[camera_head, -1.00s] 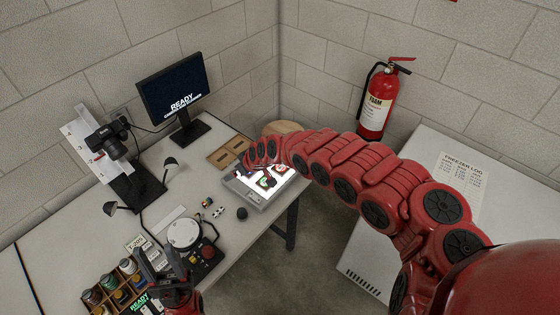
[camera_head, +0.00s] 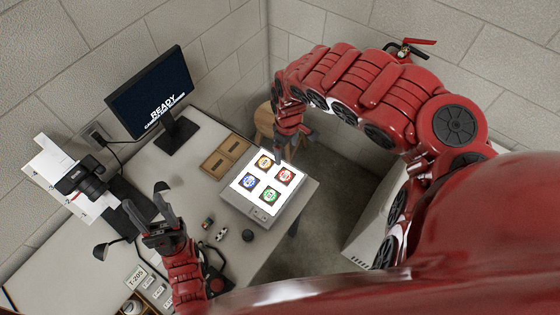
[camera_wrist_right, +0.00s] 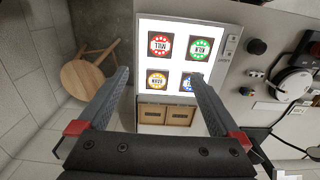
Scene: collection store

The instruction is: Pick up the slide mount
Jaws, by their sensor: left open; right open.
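Several square slide mounts lie on a lit light box (camera_head: 262,215): an orange one (camera_head: 264,161), a red one (camera_head: 285,175), a blue one (camera_head: 249,181) and a green one (camera_head: 269,195). In the right wrist view the red (camera_wrist_right: 160,44) and green (camera_wrist_right: 199,48) mounts lie beyond the orange one (camera_wrist_right: 156,81); the blue one (camera_wrist_right: 187,83) is partly hidden by a finger. My right gripper (camera_wrist_right: 160,76) is open and empty, its fingertips framing the orange mount from above. My left gripper (camera_head: 155,208) is open and empty over the left of the desk.
A wooden two-part tray (camera_head: 225,158) sits beside the light box, and a monitor (camera_head: 150,95) stands behind. A round wooden stool (camera_wrist_right: 83,80) is beyond the desk edge. A black knob-like object (camera_head: 248,235), small items and a camera (camera_head: 83,178) are also on the desk.

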